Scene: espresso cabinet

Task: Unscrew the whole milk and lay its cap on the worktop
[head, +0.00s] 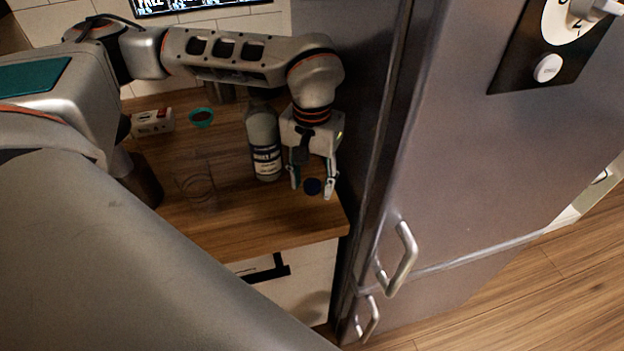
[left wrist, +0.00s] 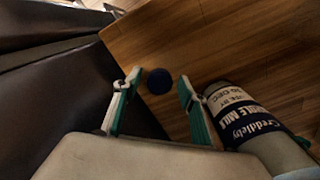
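The whole milk bottle (head: 262,135) stands upright on the wooden worktop (head: 240,220), its label facing front. Its top is close under my left arm, and I cannot clearly see its mouth. A dark blue cap (head: 312,186) is off the bottle, to its right, and appears to lie on the worktop near the right edge. My left gripper (head: 312,191) points down with its fingers spread on either side of the cap. The left wrist view shows the cap (left wrist: 159,81) with a gap to each finger, and the bottle (left wrist: 245,112) just beside the right finger. My right gripper is not seen.
The fridge (head: 480,180) rises close to the right of my left gripper. A clear glass (head: 195,183) stands left of the bottle. A teal bowl (head: 201,117) and a small white-and-red box (head: 152,122) sit farther back. The front worktop is clear.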

